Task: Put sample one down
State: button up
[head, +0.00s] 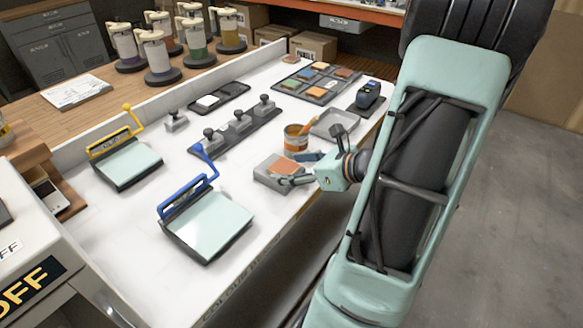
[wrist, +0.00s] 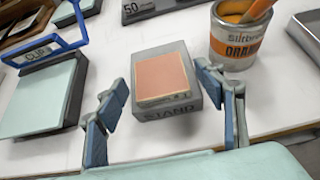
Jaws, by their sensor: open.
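A terracotta-orange square tile, which I take to be sample one (head: 285,167), lies flat on a grey block marked STAND (head: 262,179). The wrist view shows the tile (wrist: 162,76) face up on top of the stand (wrist: 168,112), at the middle of the picture. My gripper (head: 296,170) is open at the right side of the stand. In the wrist view my gripper's (wrist: 157,90) blue-grey fingers are spread wide, one to the left and one to the right of the stand. Nothing is held between them. I cannot tell whether a finger touches the stand.
An orange paint can (head: 295,138) stands just behind the stand, with a grey tray (head: 335,123) beyond. A blue-handled clip board (head: 208,226) and a yellow-handled one (head: 125,163) lie left. A palette of coloured tiles (head: 318,84) sits farther back. White bench is clear between clip board and stand.

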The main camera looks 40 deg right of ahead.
jog(key=shift+r, duration=0.1)
jog(key=shift+s+d+r, duration=0.1)
jog(key=shift+s+r, duration=0.05)
jog(key=shift+r, duration=0.05)
jog(key=p+v, duration=0.1)
jog(key=v, duration=1)
jog(key=shift+s, duration=0.3)
jog(key=shift+r, duration=0.1)
